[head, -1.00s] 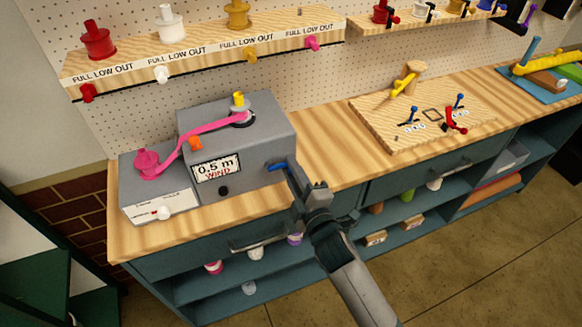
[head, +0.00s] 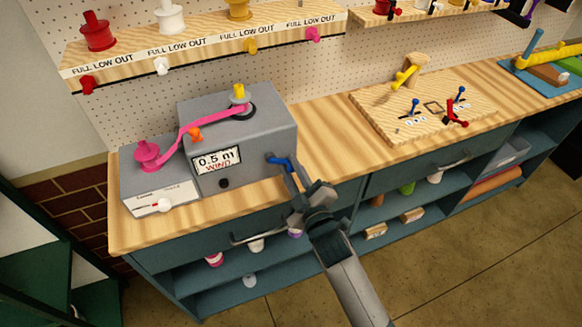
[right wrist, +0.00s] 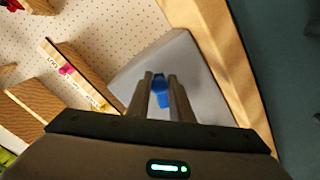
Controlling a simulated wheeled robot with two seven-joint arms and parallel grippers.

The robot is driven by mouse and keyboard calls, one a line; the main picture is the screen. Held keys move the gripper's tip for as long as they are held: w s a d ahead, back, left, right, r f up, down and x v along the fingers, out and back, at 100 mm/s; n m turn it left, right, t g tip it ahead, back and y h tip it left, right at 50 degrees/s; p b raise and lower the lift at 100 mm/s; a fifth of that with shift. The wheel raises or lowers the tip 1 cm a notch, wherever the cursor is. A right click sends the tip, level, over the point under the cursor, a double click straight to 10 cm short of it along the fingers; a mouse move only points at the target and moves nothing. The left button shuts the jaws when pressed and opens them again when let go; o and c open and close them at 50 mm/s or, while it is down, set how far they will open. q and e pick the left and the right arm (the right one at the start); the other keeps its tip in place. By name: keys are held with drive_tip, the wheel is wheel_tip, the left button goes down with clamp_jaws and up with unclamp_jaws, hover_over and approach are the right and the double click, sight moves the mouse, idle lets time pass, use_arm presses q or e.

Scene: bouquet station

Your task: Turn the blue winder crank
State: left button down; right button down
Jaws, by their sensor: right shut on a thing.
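The grey winder box (head: 240,150) stands on the wooden bench, with a sign reading "0.5 m WIND" (head: 216,160) on its front. The blue crank (head: 279,161) sticks out near the front right of the box. My right gripper (head: 290,170) is shut on the crank. In the right wrist view the blue crank (right wrist: 161,91) shows between the two fingers (right wrist: 162,86), with the grey box (right wrist: 185,65) behind it. The fingers hide part of the crank. A pink ribbon (head: 195,129) runs from a pink spool (head: 147,154) to the top of the box. My left gripper is not in view.
A wooden board (head: 425,110) with small blue and red levers lies on the bench to the right. A shelf (head: 200,50) with spools hangs above the box. A drawer handle (head: 258,233) is below the bench edge. Bench between box and board is clear.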

drive_tip(key=shift+w+r, duration=0.1)
drive_tip(key=shift+r, duration=0.2)
drive_tip(key=c, duration=1.6)
unclamp_jaws()
drive_tip(key=shift+f, duration=0.1)
drive_tip(key=shift+f, duration=0.1)
drive_tip(key=shift+s+d, duration=0.1)
drive_tip(key=shift+s, duration=0.15)
drive_tip(key=shift+s+d+f+b, duration=0.2)
drive_tip(key=shift+s+b, duration=0.15)
drive_tip(key=shift+s, duration=0.25)
drive_tip(key=shift+r+b+v, duration=0.15)
drive_tip(key=shift+b+v, duration=0.95)
drive_tip(key=shift+v, duration=2.85)
drive_tip(key=shift+r+b+v, duration=0.15)
drive_tip(key=shift+b+v, duration=0.95)
drive_tip(key=shift+v, duration=2.85)
drive_tip(key=shift+f, duration=0.1)
